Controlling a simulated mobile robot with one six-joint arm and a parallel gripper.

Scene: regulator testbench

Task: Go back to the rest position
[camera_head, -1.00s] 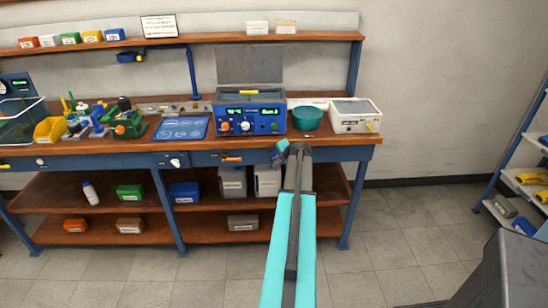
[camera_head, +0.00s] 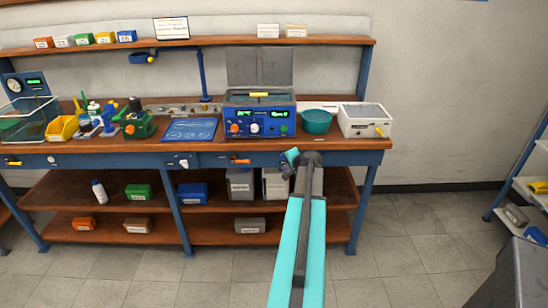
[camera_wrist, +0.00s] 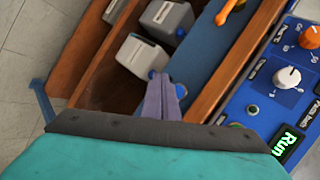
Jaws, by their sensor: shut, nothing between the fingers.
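My gripper (camera_head: 288,160) is at the end of my teal arm, in front of the workbench (camera_head: 350,146) and near its front edge in the head view. In the wrist view my gripper's fingers (camera_wrist: 165,82) are together and hold nothing. Behind them are the blue bench front and the lower shelf with grey boxes. The blue regulator testbench unit (camera_head: 262,116), with its lid raised, stands on the bench top just beyond my gripper. Its panel with an orange knob, a white knob and a green "Run" display (camera_wrist: 288,146) shows at the right of the wrist view.
A teal bowl (camera_head: 317,121) and a white box (camera_head: 365,120) stand right of the unit. A blue mat (camera_head: 190,130), a yellow bin (camera_head: 61,127) and a wire basket are left. A shelf rack (camera_head: 530,195) stands far right. The floor (camera_head: 410,235) between is clear.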

